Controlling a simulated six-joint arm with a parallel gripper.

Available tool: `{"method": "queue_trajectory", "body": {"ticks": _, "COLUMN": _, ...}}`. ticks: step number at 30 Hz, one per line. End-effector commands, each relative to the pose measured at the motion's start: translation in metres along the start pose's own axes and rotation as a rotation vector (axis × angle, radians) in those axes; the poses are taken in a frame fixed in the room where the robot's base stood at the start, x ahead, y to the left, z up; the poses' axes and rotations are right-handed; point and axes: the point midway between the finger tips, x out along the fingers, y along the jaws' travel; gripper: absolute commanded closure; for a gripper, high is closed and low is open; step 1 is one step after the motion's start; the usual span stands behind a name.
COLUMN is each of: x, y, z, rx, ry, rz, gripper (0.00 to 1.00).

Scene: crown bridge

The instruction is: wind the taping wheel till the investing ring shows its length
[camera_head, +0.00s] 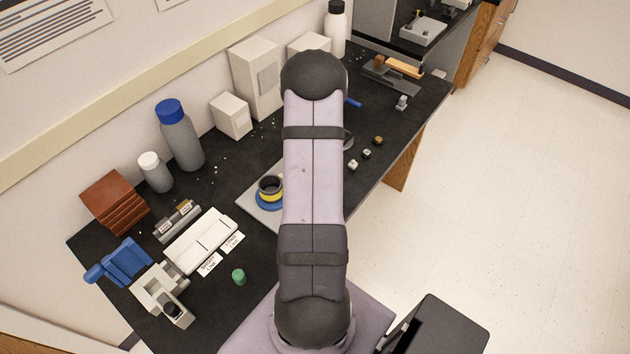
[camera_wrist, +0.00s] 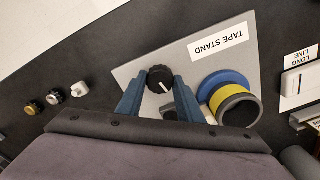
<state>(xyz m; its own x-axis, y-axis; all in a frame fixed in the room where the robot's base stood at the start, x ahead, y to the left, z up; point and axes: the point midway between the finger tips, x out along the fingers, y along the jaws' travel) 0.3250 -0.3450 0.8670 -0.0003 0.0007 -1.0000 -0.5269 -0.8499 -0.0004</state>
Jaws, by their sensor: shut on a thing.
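The grey tape stand plate (camera_wrist: 135,72) lies on the dark bench in the wrist view, with an upside-down "TAPE STAND" label (camera_wrist: 218,41). A black knob (camera_wrist: 158,74) with a white pointer line stands on it; I take it for the taping wheel. My gripper (camera_wrist: 160,82) has its blue fingers on either side of the knob, shut on it. Just right of it, the investing ring (camera_wrist: 239,108), dark and hollow with a yellow band, sits by a blue round base (camera_wrist: 212,80). The ring also shows in the head view (camera_head: 270,185); my arm hides the knob there.
White boxes with "SHORT LINE" (camera_head: 208,264) and "LONG LINE" (camera_head: 232,243) cards lie left of the stand. A green piece (camera_head: 239,277) is near the front edge. Small pieces (camera_head: 366,153) stand to the right. Bottles (camera_head: 180,140) and cartons (camera_head: 256,80) line the wall.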

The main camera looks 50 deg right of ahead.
Motion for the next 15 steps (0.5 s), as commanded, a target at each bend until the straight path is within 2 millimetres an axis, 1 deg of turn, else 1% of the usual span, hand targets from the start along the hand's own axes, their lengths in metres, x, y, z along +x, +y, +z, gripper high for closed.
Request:
{"method": "queue_trajectory", "body": {"ticks": 9, "x": -0.0004, "y": 0.0003, "z": -0.0008, "rx": 0.29, "ry": 0.002, "rz": 0.0, "gripper": 0.89}}
{"method": "queue_trajectory", "body": {"ticks": 15, "x": -0.0009, "y": 0.0006, "z": -0.0011, "rx": 0.445, "ry": 0.003, "rz": 0.0, "gripper": 0.89}}
